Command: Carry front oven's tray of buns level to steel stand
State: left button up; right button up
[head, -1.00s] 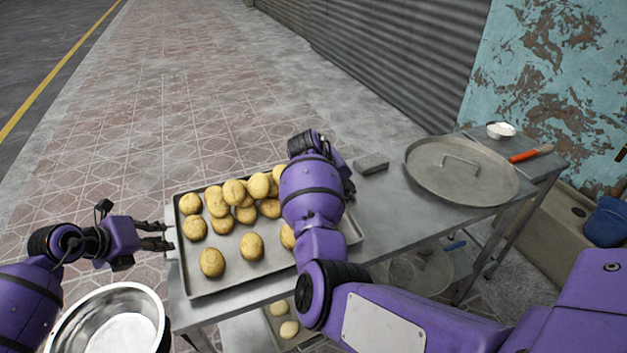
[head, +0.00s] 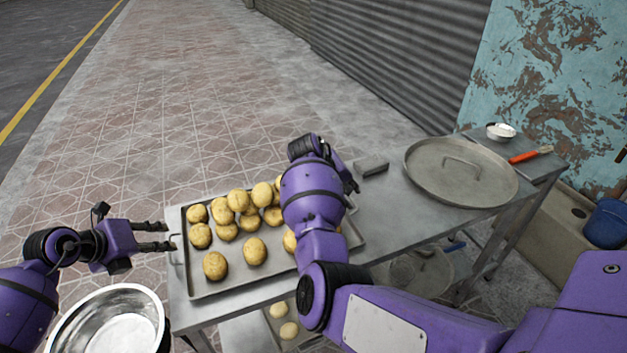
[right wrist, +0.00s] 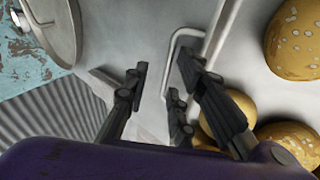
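The tray of buns (head: 215,284) lies on the steel stand (head: 395,215), near its left end. Golden buns (head: 254,251) sit in it, some heaped toward the back. My left gripper (head: 160,236) is open and empty, its fingers apart just left of the tray's left handle (head: 175,250). My right gripper (right wrist: 160,85) is open in the right wrist view, one finger on each side of the tray's right handle (right wrist: 174,62). I cannot tell whether a finger touches that handle. In the head view my right arm hides the tray's right part.
A round metal lid (head: 450,185) lies on the stand to the right, with a small grey block (head: 371,166) near it. A steel bowl (head: 112,318) is at the lower left. A brush with a red handle (head: 524,157) and a white bowl (head: 501,131) are farther right.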

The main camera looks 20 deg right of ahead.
pick_arm(q)
jog(key=v, duration=1.1)
pick_arm(e)
jog(key=v, duration=1.2)
pick_arm(q)
jog(key=shift+r, duration=0.1)
jog(key=shift+a, duration=0.1)
